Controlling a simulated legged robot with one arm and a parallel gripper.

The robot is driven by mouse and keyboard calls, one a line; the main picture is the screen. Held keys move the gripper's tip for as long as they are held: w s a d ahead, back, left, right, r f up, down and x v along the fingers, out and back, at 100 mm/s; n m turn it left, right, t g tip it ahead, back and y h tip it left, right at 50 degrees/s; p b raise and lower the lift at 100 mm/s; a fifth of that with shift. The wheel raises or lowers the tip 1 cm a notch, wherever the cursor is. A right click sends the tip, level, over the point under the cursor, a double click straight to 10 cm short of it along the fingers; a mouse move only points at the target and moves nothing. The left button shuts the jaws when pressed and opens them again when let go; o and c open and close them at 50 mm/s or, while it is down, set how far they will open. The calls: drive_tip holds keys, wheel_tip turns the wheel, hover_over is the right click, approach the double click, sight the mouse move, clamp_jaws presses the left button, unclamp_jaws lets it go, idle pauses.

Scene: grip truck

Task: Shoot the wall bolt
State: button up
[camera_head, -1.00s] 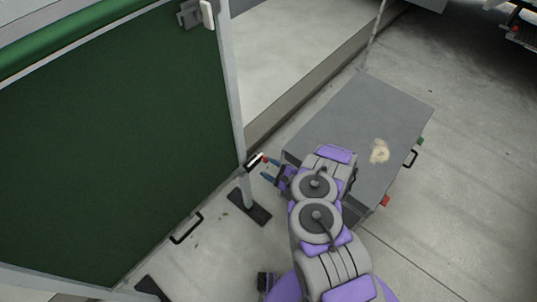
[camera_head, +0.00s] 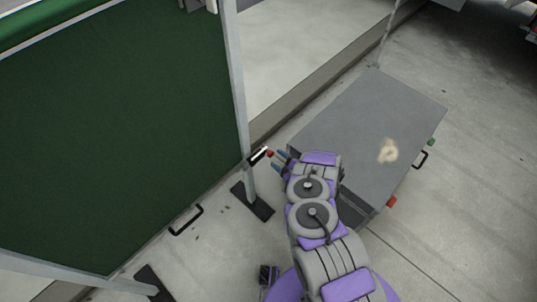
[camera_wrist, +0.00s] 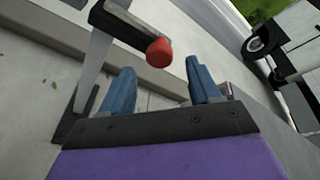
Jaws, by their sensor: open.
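The wall bolt (camera_head: 258,156) is a small dark and pale fitting with a red knob (camera_head: 270,153) at its right end. It is mounted on the grey post at the right edge of the green panel (camera_head: 120,140). My gripper (camera_head: 279,162) is just right of the knob. In the wrist view, the red knob (camera_wrist: 160,52) shows beyond and between the two blue fingertips of my gripper (camera_wrist: 162,82), which are spread apart with nothing between them. Whether a fingertip touches the knob cannot be told.
A grey box (camera_head: 370,120) with a pale patch on top stands close to the right of my arm. The panel's post stands on a dark foot (camera_head: 252,200). A black handle (camera_head: 186,220) is low on the panel. Bare concrete floor lies at right.

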sight(272, 155)
drive_tip(key=b+x, duration=0.1)
drive_tip(key=x, duration=0.6)
drive_tip(key=shift+a+b, duration=0.3)
drive_tip(key=shift+b, duration=0.05)
drive_tip(key=shift+d, duration=0.15)
drive_tip(key=shift+c, duration=0.8)
clamp_jaws()
